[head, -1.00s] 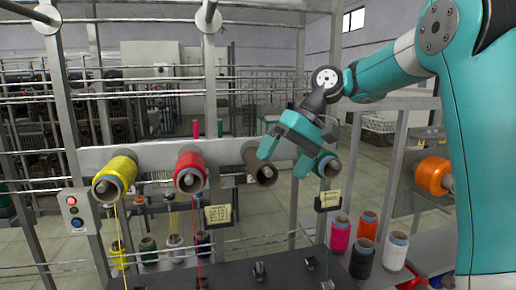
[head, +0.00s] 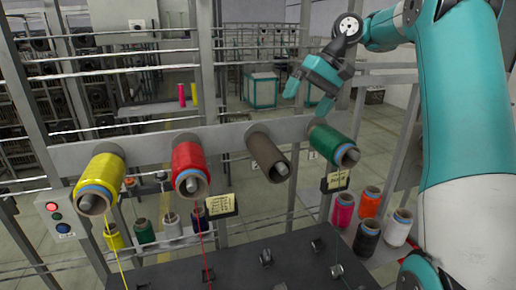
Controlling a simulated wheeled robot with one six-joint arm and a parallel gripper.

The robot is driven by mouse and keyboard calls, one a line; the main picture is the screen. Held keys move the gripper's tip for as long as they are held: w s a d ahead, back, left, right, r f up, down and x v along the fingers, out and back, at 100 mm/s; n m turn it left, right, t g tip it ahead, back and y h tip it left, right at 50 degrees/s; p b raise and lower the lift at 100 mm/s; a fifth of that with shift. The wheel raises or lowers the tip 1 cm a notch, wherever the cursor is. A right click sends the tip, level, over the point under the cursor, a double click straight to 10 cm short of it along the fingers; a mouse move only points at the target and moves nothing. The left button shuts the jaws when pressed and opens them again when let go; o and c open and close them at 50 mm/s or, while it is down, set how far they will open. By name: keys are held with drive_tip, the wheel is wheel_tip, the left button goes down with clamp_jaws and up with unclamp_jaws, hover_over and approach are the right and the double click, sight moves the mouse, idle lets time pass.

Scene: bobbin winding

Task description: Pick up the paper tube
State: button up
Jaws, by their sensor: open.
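The paper tube (head: 266,155) is a bare brown tube on a spindle of the grey rail, between the red bobbin (head: 189,165) and the green bobbin (head: 331,142). Its open end faces down and towards me, with the spindle tip showing inside. My gripper (head: 308,106) is open and empty, fingers pointing down. In the picture it is above and right of the tube, above the gap between tube and green bobbin. It is apart from the tube; its exact depth is unclear.
A yellow bobbin (head: 99,180) hangs at the rail's left end. Yellow and red threads run down to a dark table (head: 240,262) with small guides. Several coloured bobbins stand low on the right. A yellow note (head: 338,180) hangs below the green bobbin. Grey posts flank the rail.

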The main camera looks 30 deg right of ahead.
sight(277, 149)
drive_tip(key=b+x, duration=0.8)
drive_tip(key=x, duration=0.3)
drive_tip(key=shift+w+a+f, duration=0.15)
drive_tip(key=shift+a, duration=0.05)
drive_tip(key=shift+s+b+x, duration=0.15)
drive_tip(key=shift+b+x, duration=0.2)
drive_tip(key=shift+x, duration=1.15)
drive_tip(key=shift+s+b+x, duration=0.15)
drive_tip(key=shift+b+x, duration=0.15)
drive_tip(key=shift+x, duration=1.2)
drive_tip(key=shift+s, duration=0.1)
drive_tip(key=c, duration=1)
drive_tip(key=shift+r, duration=0.25)
